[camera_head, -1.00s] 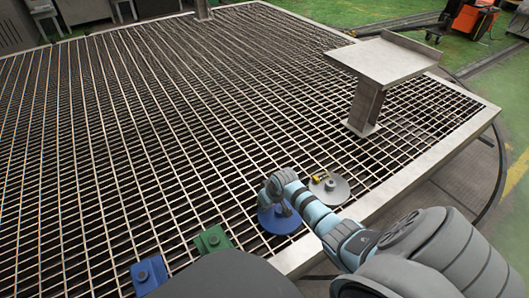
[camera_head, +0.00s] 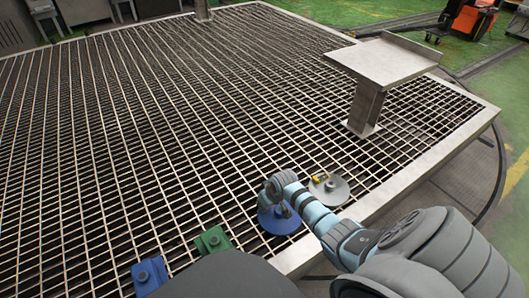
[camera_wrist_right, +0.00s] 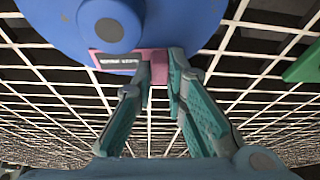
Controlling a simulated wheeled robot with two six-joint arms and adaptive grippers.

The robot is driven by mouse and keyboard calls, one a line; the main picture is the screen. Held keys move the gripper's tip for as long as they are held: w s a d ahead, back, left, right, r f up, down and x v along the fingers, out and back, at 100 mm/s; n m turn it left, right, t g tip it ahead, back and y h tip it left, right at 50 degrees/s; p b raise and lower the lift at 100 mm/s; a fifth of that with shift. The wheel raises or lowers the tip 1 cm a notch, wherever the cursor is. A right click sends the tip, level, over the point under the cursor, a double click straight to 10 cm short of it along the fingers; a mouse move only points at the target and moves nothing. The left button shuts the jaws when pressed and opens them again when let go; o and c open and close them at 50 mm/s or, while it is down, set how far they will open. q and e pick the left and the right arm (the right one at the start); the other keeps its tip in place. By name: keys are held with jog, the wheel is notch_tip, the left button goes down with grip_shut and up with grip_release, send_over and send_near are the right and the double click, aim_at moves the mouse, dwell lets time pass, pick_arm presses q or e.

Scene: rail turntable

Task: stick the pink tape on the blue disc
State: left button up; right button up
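The blue disc (camera_head: 278,224) lies on the metal grating at the lower middle of the head view, partly hidden by my right arm. In the right wrist view the blue disc (camera_wrist_right: 190,35) fills the top, with a round blue knob on it. The pink tape (camera_wrist_right: 120,62) shows there as a strip with a dark printed label, against the disc's lower edge. One end of it is between the fingertips of my right gripper (camera_wrist_right: 160,76), which look closed on it. In the head view my right gripper (camera_head: 283,209) is over the disc. My left gripper is out of view.
A grey disc (camera_head: 338,192) with a small yellow part stands just right of the blue one. A green block (camera_head: 213,241) and a blue block (camera_head: 149,275) lie lower left. A metal stand (camera_head: 372,100) rises to the right. The grating's left and middle are clear.

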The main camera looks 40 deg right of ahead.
jog(key=o, duration=0.8)
jog(key=shift+f, duration=0.1)
jog(key=v, duration=1.2)
